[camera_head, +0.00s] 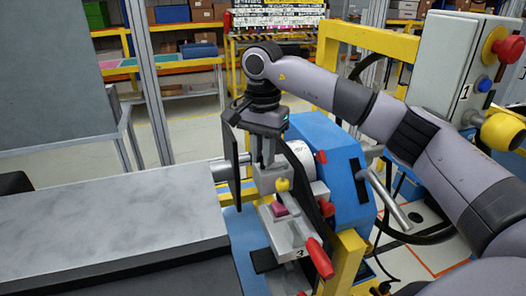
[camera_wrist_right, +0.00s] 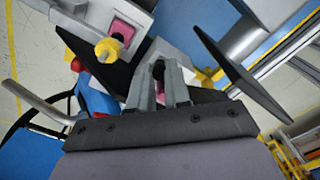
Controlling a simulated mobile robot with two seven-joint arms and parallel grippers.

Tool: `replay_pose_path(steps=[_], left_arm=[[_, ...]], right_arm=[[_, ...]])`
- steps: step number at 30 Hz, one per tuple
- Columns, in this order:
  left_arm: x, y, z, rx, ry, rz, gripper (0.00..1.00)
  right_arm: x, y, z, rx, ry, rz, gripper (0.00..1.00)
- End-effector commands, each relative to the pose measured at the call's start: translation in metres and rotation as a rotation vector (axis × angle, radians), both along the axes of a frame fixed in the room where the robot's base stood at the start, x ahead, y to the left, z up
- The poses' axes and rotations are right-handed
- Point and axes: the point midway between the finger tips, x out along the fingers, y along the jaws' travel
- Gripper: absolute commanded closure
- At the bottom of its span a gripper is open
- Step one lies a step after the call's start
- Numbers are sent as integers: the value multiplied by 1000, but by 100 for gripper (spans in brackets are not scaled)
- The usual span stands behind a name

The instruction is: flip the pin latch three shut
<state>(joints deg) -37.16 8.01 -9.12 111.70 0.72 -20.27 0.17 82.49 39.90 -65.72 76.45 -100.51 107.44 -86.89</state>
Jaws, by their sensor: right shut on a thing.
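The latch marked 3 (camera_head: 290,240) is a grey metal plate with a pink block (camera_head: 280,210), a yellow knob (camera_head: 283,184) and a red handle (camera_head: 319,258) pointing down to the right. My right gripper (camera_head: 263,163) points down at the upper end of this latch, with its fingers shut on a grey part there. In the right wrist view the fingers (camera_wrist_right: 164,98) close around the grey part (camera_wrist_right: 168,58), with a bit of pink between them. The yellow knob (camera_wrist_right: 107,50) is beside them. The exact grip is partly hidden. My left gripper is out of view.
A blue housing (camera_head: 335,165) with a white roll stands right behind the latch. A dark upright plate (camera_head: 234,170) is close on the left of the gripper. A grey bench top (camera_head: 100,215) fills the left. A control box with a red button (camera_head: 503,46) stands at the right.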

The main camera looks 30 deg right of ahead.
Motion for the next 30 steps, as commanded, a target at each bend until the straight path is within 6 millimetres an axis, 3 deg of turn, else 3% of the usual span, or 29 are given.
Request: replay_pose_path(steps=[5, 6, 8, 19, 30], left_arm=[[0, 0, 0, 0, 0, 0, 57], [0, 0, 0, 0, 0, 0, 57], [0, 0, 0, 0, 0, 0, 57], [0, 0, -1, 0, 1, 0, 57], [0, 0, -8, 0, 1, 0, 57]], right_arm=[[1, -1, 1, -1, -5, -3, 100], [1, -1, 1, -1, -5, -3, 73], [1, -1, 1, -1, -5, -3, 57], [1, 0, 7, 1, -5, -1, 57], [1, 0, 61, 0, -6, -3, 57]])
